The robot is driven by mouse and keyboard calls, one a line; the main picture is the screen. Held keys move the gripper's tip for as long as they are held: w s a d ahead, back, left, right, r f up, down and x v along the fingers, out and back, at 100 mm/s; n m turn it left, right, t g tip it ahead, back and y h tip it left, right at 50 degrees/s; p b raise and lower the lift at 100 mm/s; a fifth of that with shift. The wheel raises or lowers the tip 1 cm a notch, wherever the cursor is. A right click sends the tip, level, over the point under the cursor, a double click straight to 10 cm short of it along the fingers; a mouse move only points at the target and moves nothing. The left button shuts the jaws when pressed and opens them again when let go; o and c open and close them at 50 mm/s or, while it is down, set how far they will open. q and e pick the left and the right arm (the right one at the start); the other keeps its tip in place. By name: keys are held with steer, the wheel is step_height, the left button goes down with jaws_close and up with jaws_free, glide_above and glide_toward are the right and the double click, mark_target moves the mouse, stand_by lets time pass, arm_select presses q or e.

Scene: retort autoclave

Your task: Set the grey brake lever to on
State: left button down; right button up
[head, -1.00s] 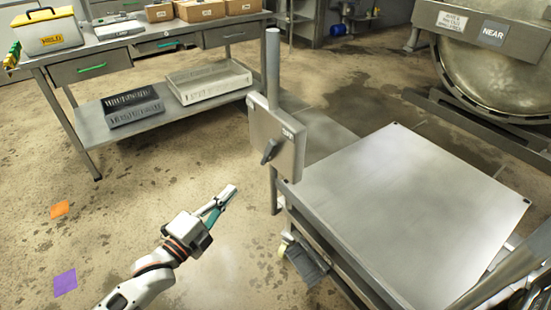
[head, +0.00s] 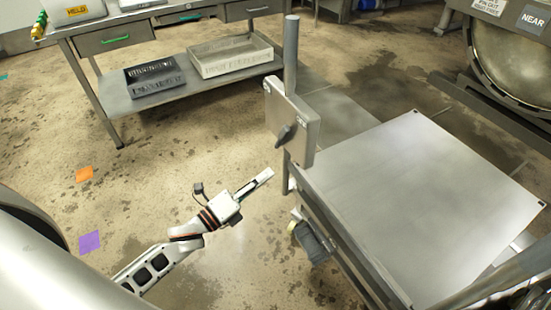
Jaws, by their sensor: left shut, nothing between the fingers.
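The dark grey lever (head: 286,133) sits on the front of a light grey box (head: 298,112) fixed to the upright post of the trolley. My left gripper (head: 268,174) is shut and empty. Its fingertips point up and right, a little below and to the left of the lever, with a visible gap between them and it. My right gripper is not in view.
The trolley's flat steel top (head: 420,190) is bare. A dark pedal-like part (head: 312,243) hangs at its near left side. A workbench with a dark tray (head: 155,78) and a pale tray (head: 232,58) stands behind. The autoclave (head: 500,60) is at the back right.

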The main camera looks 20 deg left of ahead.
mark_target(282, 137)
arm_select(q)
steer(key=w+r, duration=0.2)
steer(key=w, duration=0.8)
steer(key=shift+d+r, duration=0.4)
steer(key=shift+d, duration=0.05)
steer(key=shift+w, duration=0.15)
